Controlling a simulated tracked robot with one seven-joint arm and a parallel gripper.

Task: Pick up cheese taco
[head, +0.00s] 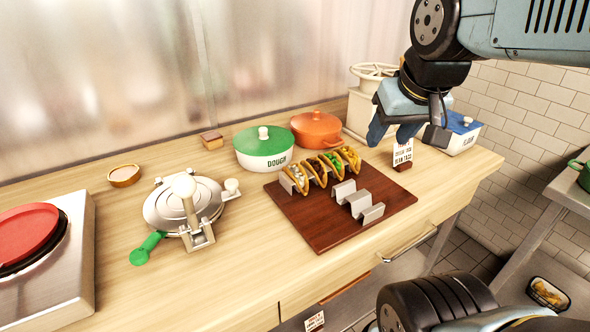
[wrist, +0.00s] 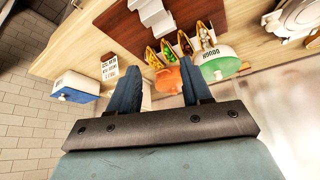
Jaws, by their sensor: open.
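Several filled tacos stand in a metal holder on a dark wooden board (head: 310,228). The rightmost taco (head: 349,158) has a yellow-orange filling that looks like cheese. In the wrist view this taco (wrist: 153,57) is the leftmost of the row. Beside it is a taco with green filling (head: 333,164), then one with dark filling (head: 315,171), then one with whitish filling (head: 296,179). My gripper (head: 407,133) is open and empty, above the counter to the right of the tacos and apart from them. Its two fingers (wrist: 158,88) show spread in the wrist view.
An empty metal taco holder (head: 358,201) stands on the board in front of the tacos. A green dough pot (head: 262,150) and an orange pot (head: 316,130) stand behind. A small sign (head: 402,153) and a blue-lidded box (head: 462,133) are near my gripper. A press (head: 184,205) is left.

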